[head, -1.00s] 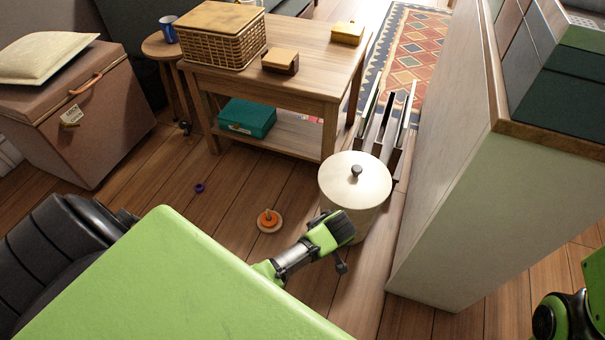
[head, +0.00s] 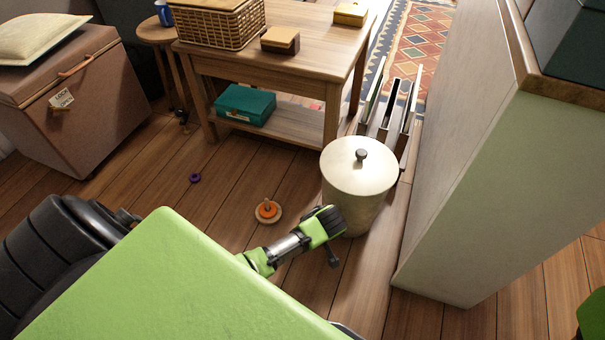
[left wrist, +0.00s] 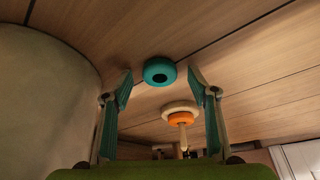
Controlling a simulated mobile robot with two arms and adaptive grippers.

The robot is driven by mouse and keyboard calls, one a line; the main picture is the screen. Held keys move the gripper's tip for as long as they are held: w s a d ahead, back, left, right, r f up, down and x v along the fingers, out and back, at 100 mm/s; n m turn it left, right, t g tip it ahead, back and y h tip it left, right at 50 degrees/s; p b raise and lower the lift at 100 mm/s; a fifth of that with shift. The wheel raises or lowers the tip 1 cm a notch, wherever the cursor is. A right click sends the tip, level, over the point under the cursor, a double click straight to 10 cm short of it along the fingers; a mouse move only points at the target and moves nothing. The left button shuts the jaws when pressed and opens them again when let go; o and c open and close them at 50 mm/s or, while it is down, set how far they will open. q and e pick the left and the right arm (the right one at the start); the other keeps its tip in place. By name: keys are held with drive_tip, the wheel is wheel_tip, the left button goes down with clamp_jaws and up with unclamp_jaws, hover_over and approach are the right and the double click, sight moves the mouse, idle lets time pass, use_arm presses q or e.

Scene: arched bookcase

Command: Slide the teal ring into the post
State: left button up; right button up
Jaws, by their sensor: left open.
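The teal ring (left wrist: 160,72) lies flat on the wooden floor in the left wrist view, between and beyond my left gripper's fingertips. It is hidden in the head view. My left gripper (left wrist: 160,80) is open and empty, its two teal-padded fingers on either side of the ring in the picture. In the head view, my left gripper (head: 328,222) is low beside the cream bin. The post (left wrist: 183,142) stands on a round pale base (head: 278,216) left of that gripper, with an orange ring (head: 267,210) around it. My right gripper is out of view.
The lidded cream bin (head: 358,190) stands close to my left gripper. A purple ring (head: 195,178) lies on the floor at left. A wooden table (head: 290,70), a trunk (head: 90,110) and the bookcase side (head: 470,170) border the floor.

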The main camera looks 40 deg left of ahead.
use_arm(q)
drive_tip(key=shift+f, duration=0.15)
drive_tip(key=c, duration=0.9)
